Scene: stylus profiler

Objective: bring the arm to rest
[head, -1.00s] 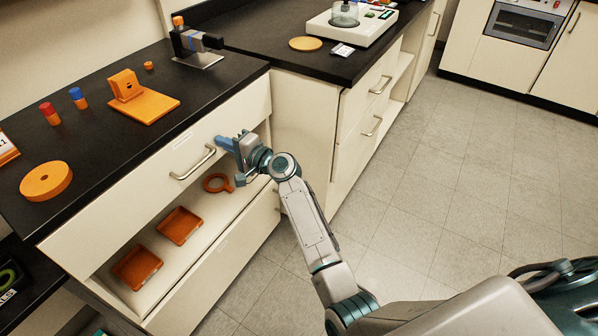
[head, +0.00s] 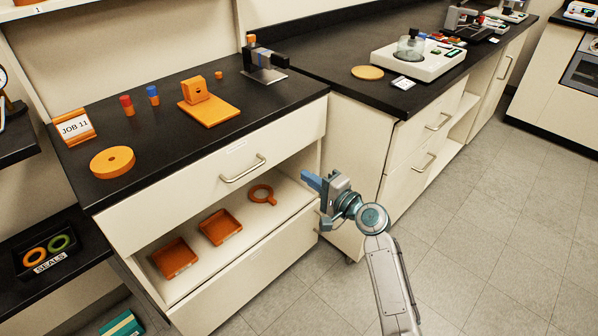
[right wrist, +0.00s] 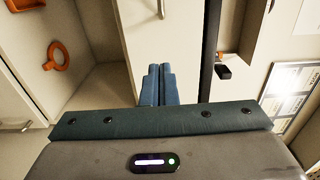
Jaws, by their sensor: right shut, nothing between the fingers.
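My right gripper (head: 312,181) is in front of the counter cabinet, at the right end of its open shelf bay. Its blue fingers (right wrist: 159,84) are together and empty in the right wrist view. The gripper is apart from the drawer handle (head: 243,169), to the right of it and lower. My right arm (head: 390,280) reaches up from the bottom of the head view. My left gripper is not in view.
An orange ring with a handle (head: 262,194) and two orange trays (head: 220,228) (head: 174,258) lie in the bay below the drawer. An orange stand (head: 208,110) and an orange disc (head: 112,162) are on the black counter (head: 160,130). Floor (head: 490,240) at right is clear.

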